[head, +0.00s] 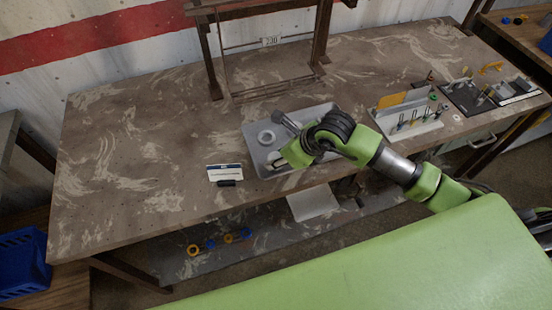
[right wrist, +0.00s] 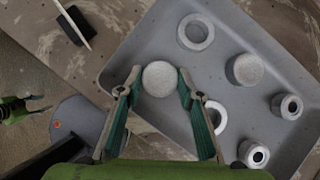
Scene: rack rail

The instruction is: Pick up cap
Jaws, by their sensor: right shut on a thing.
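A round pale grey cap (right wrist: 160,78) sits between the fingertips of my right gripper (right wrist: 158,84) in the right wrist view. The gripper is shut on it, at the tray's edge side. In the head view my right gripper (head: 287,157) is over the grey tray (head: 256,142) and hides part of it; the held cap cannot be made out there. A second solid round piece (right wrist: 246,69) lies in the tray. What looks like my left gripper (right wrist: 18,108) shows small at the left of the right wrist view, away from the tray; its jaw state is unclear.
The tray also holds a flat ring (right wrist: 195,32), another ring partly behind a finger (right wrist: 214,117), and holed cylinders (right wrist: 287,106). A small card (head: 226,172) stands left of the tray. A rack frame (head: 270,93) stands behind. The table's left side is clear.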

